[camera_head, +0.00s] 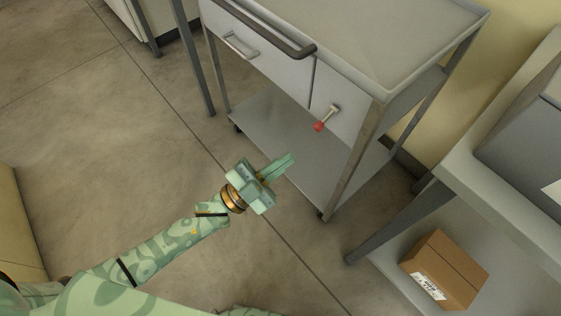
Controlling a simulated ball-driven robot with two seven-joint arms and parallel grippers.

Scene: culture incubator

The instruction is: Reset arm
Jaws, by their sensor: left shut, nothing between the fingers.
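My left arm comes in from the lower left in the head view, green and patterned. My left gripper (280,167) is at its end, with its fingers together and nothing between them. It appears over the floor in front of the metal cart (420,40), pointing up and right toward the cart's lower shelf (270,135). I cannot tell the exact gap to the cart. My right gripper does not show.
The cart has a drawer handle (240,46), a dark push bar (270,33) and a red-tipped knob (319,126). A cardboard box (445,268) sits on a low shelf at the lower right. Bare floor (110,140) lies to the left.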

